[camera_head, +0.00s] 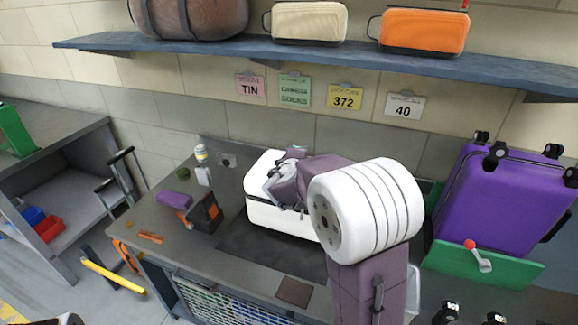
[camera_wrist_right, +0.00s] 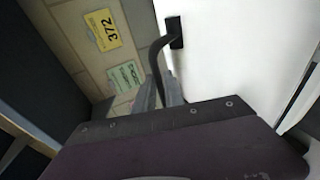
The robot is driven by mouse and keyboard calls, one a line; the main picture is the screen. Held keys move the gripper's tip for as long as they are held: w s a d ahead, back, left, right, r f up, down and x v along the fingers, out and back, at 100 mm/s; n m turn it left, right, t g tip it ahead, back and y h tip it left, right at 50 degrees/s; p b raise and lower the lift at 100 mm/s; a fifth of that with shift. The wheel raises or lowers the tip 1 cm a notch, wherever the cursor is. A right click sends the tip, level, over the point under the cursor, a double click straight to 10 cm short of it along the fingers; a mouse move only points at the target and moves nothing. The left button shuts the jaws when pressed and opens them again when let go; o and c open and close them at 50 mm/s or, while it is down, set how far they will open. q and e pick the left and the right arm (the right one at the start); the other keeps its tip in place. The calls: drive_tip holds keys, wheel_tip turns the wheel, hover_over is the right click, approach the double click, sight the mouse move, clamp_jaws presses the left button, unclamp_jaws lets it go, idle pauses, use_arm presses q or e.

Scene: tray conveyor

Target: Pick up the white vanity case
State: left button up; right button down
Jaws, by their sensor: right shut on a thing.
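The white vanity case (camera_head: 258,212) stands on the grey worktop in the head view, partly hidden behind my right arm. In the right wrist view its white side (camera_wrist_right: 235,60) fills the right, with a dark curved handle (camera_wrist_right: 157,52) attached. My right gripper (camera_head: 271,186) is over the case's top. In the wrist view its fingers (camera_wrist_right: 160,92) are shut on the handle. I cannot tell whether the case is lifted off the worktop. My left gripper is not in view.
A shelf (camera_head: 180,43) above holds an orange case (camera_head: 424,31), a cream case (camera_head: 308,22) and a brown bag (camera_head: 190,15). A purple suitcase (camera_head: 500,200) stands at right by a green panel (camera_head: 480,265). Small items, including a purple one (camera_head: 174,199), lie left of the white case.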

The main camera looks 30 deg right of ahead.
drive_tip(key=s+d+r, duration=0.1)
drive_tip(key=d, duration=0.1)
drive_tip(key=s+d+r, duration=0.1)
drive_tip(key=r, duration=0.1)
drive_tip(key=s+d+r, duration=0.1)
drive_tip(key=s+d, duration=0.1)
drive_tip(key=shift+s+d+r+b, duration=0.1)
drive_tip(key=shift+d+r+b, duration=0.15)
drive_tip(key=shift+d+b, duration=0.1)
